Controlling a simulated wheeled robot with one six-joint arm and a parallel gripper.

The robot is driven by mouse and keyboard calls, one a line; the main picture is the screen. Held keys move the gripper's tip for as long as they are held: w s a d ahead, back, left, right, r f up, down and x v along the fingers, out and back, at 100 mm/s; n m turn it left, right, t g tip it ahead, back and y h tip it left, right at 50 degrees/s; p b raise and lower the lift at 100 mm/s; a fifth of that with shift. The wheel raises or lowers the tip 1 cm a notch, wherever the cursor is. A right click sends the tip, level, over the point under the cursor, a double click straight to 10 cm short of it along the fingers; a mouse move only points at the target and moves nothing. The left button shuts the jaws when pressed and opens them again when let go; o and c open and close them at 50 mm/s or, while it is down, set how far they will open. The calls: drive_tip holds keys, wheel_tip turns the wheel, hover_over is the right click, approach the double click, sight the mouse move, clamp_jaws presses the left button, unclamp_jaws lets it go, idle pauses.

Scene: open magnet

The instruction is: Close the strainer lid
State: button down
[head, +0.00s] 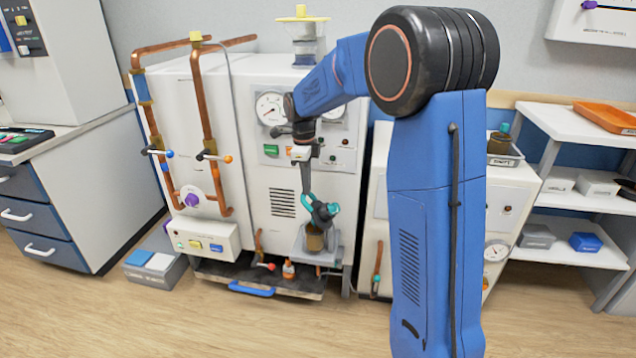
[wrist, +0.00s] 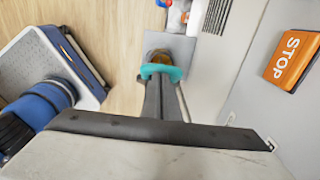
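A small brown cylinder (head: 315,239), possibly the strainer, stands on a grey ledge (head: 327,258) at the lower front of the white machine. My gripper (head: 319,208) reaches down right over it. In the wrist view the dark fingers of my gripper (wrist: 162,82) run down to a teal curved piece (wrist: 161,72). The brown top of the cylinder (wrist: 158,54) shows just beyond that piece. I cannot tell whether the teal piece is part of the lid or of my fingertips, nor whether the fingers grip it. The lid's angle is hidden.
Copper pipes (head: 205,110) with lever valves rise at the machine's left. An orange-white bottle (head: 289,270) and a red lever (head: 264,266) sit left of the ledge. A grey box (head: 155,270) lies on the floor. An orange STOP sign (wrist: 291,60) shows at right in the wrist view.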

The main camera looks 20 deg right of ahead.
drive_tip(key=w+a+f+g+h, duration=0.1)
drive_tip(key=w+a+f, duration=0.1)
drive_tip(key=a+f, duration=0.2)
drive_tip(key=w+a+f+g+h, duration=0.1)
drive_tip(key=w+a+f+h, duration=0.1)
drive_tip(key=f, duration=0.7)
drive_tip(key=shift+w+a+h, duration=0.3)
drive_tip(key=shift+w+a, duration=0.45)
drive_tip(key=shift+a, duration=0.3)
drive_tip(key=shift+f, duration=0.1)
